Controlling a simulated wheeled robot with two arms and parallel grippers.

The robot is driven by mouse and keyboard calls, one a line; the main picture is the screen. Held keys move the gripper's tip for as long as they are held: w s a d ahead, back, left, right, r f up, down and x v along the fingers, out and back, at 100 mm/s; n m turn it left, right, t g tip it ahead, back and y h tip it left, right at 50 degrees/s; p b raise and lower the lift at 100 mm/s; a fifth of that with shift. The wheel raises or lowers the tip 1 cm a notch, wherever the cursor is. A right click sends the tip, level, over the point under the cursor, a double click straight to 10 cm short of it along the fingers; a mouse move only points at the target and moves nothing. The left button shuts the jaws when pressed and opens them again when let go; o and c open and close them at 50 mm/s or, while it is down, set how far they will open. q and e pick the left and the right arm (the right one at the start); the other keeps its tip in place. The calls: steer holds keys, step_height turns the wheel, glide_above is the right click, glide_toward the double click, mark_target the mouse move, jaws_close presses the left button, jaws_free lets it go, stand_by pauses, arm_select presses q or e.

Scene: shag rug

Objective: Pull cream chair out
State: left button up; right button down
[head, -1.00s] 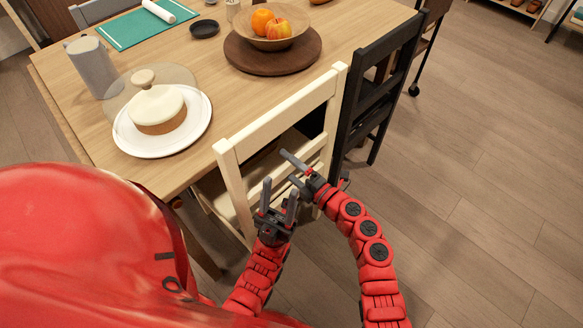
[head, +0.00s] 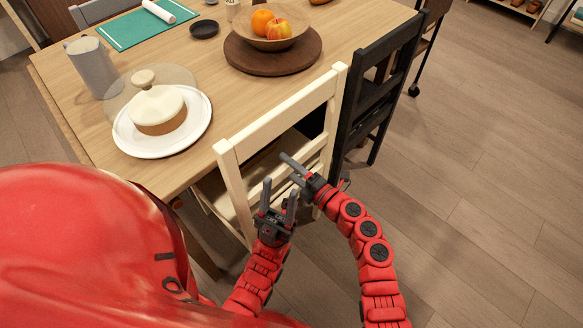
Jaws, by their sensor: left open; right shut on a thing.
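The cream chair (head: 283,112) stands at the near side of the wooden table, its backrest toward me and its seat partly under the tabletop. My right gripper (head: 296,172) is at the right post of the backrest and is shut on the chair; its far finger and the exact contact are partly hidden. My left gripper (head: 278,203) is open, its fingers pointing up, in front of the lower backrest and between the two posts. It appears empty.
The wooden table (head: 215,98) holds a domed cake dish (head: 158,112), a grey pitcher (head: 94,67), a fruit bowl (head: 268,35) and a green mat (head: 135,30). A black chair (head: 377,90) stands close to the cream chair's right. The floor (head: 480,200) at right is clear.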

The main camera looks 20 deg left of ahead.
steer(key=shift+r, duration=0.15)
steer(key=shift+w+r+p, duration=0.15)
steer(key=shift+r+p, duration=1.15)
steer(key=shift+r, duration=0.05)
steer(key=shift+a, duration=0.1)
